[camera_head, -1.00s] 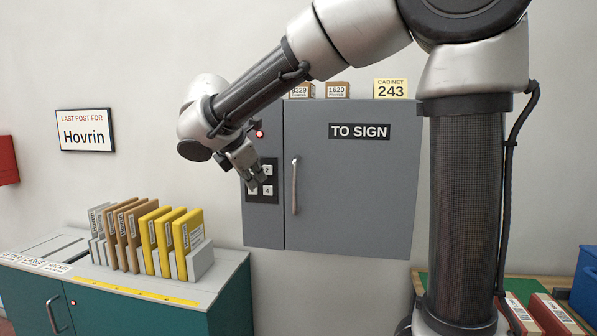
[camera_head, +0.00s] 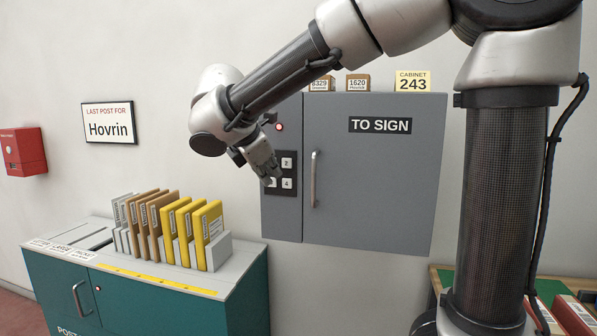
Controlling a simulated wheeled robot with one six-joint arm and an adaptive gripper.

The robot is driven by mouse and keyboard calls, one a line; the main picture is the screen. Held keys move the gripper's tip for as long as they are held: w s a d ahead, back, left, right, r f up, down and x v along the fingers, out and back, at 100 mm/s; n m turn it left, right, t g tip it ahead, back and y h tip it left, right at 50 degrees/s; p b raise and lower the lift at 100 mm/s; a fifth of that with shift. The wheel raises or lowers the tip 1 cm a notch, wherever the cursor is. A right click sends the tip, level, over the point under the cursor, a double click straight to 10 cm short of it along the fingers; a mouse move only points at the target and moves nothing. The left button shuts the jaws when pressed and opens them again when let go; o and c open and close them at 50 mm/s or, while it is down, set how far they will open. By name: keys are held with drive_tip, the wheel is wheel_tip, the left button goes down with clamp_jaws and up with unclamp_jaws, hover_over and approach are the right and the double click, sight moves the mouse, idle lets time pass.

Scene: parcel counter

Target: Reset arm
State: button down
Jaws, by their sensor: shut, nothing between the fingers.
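My gripper (camera_head: 268,176) is shut and empty, pointing down and to the right. It is in front of the keypad (camera_head: 287,186) on the grey cabinet and covers part of it. Keys 2 and 4 show; the keys on the left side are mostly hidden. I cannot tell whether the fingertips touch the keypad. My arm reaches across from the upper right. The grey cabinet (camera_head: 378,190) is marked TO SIGN, has a vertical handle, and its door is shut. A small red light (camera_head: 279,127) is lit above the keypad.
A teal counter (camera_head: 235,300) at lower left bears a rack of grey, brown and yellow mailers (camera_head: 207,235). Small boxes (camera_head: 358,82) and a CABINET 243 sign (camera_head: 413,81) are on top of the cabinet. A red wall box (camera_head: 24,152) hangs at left. Red parcels (camera_head: 577,316) lie at lower right.

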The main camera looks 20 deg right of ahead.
drive_tip(key=s+d+f+m+g+y, duration=0.2)
drive_tip(key=s+d+f+m+g, duration=0.15)
drive_tip(key=s+f+m, duration=0.4)
drive_tip(key=s+d+f+m+t+y, duration=0.1)
drive_tip(key=s+d+m+y, duration=0.2)
drive_tip(key=s+d+m, duration=0.9)
drive_tip(key=s+d, duration=0.2)
drive_tip(key=s, duration=0.3)
drive_tip(key=shift+f+m+y, duration=0.35)
drive_tip(key=shift+f+y, duration=0.05)
